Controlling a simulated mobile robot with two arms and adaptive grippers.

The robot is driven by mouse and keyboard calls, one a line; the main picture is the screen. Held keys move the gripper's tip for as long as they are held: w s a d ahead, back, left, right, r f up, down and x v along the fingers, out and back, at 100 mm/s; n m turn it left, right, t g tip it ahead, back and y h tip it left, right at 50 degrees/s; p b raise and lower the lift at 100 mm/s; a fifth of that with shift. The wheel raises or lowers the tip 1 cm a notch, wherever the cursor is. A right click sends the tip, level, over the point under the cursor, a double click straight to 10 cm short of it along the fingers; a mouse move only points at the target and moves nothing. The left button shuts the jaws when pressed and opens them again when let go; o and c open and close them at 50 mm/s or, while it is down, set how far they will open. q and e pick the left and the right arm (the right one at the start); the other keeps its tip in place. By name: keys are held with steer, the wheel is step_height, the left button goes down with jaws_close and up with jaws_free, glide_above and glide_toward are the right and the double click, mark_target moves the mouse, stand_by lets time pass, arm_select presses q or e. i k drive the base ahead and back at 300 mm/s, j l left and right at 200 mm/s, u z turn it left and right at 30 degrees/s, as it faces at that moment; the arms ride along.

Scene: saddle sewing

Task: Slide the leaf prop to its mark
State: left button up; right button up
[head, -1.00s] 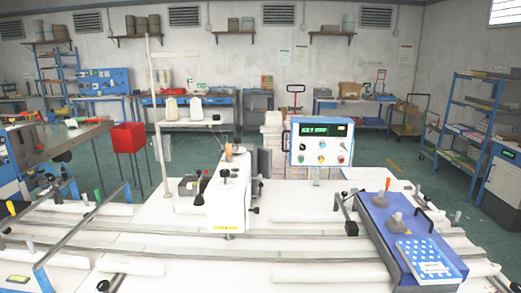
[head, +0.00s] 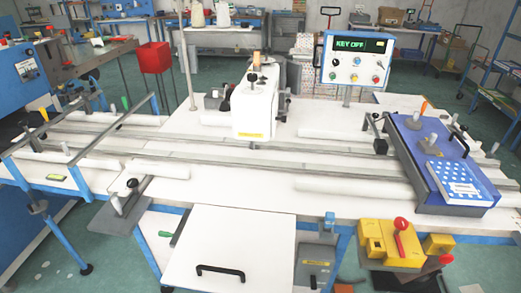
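A white leaf-like panel (head: 228,240) with a black handle (head: 220,271) is at the front of the long white table. Left of it, a grey metal bar (head: 122,207) with a black knob (head: 132,183) lies across the table's front edge. A green-handled lever (head: 178,230) is beside the panel's left edge. I cannot tell for certain which part is the leaf prop, and I cannot make out its mark. Neither of my grippers is in view.
A white sewing head (head: 257,105) stands mid-table beside a control box (head: 355,62) reading "KEY OFF". A blue plate unit (head: 430,150) sits at the right. Yellow switch boxes (head: 375,238) and a grey box (head: 314,264) are at the front right.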

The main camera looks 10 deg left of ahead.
mark_target(175, 237)
steer(key=j+z, duration=0.2)
steer(key=j, duration=0.65)
steer(key=j+z, duration=0.2)
steer(key=j, duration=0.7)
steer(key=k+j+z, duration=0.15)
steer(key=j, duration=0.7)
